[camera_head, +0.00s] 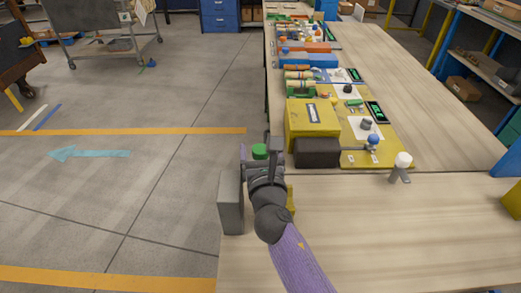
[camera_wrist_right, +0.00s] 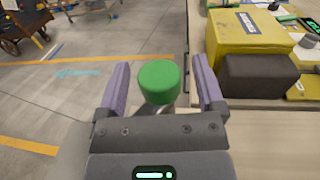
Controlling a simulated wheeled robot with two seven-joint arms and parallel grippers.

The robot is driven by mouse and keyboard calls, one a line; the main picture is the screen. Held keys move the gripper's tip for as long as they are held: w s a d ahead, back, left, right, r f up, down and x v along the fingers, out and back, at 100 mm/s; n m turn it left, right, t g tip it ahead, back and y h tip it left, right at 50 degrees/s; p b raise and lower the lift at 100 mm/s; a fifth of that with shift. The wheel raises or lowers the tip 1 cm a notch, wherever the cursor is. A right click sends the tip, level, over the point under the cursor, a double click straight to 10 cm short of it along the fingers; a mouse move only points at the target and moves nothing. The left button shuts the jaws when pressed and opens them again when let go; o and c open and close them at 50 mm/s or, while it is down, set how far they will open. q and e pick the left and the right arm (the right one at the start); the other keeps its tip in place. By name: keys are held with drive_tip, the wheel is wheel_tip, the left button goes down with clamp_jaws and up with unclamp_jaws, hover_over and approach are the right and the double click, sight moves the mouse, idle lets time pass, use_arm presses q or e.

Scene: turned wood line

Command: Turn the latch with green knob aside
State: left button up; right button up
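The green knob (camera_head: 260,151) of the latch shows just beyond my right gripper in the head view, near the table's left edge. In the right wrist view the green knob (camera_wrist_right: 159,82) is a round cap on a grey stem, between the two purple fingers. My right gripper (camera_wrist_right: 160,85) is open, with a finger on each side of the knob and a visible gap to both. The right gripper (camera_head: 259,155) and arm hide most of the latch in the head view. My left gripper is not in view.
A grey upright block (camera_head: 230,203) stands left of my right arm. A yellow box (camera_head: 312,125) and a dark box (camera_head: 317,153) stand just beyond, to the right. A white-knobbed post (camera_head: 402,162) stands farther right. The near right table top is clear.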

drive_tip(key=shift+s, duration=0.35)
drive_tip(key=s+p, duration=0.1)
drive_tip(key=s, duration=0.8)
drive_tip(key=shift+s+d, duration=0.15)
drive_tip(key=shift+d, duration=0.05)
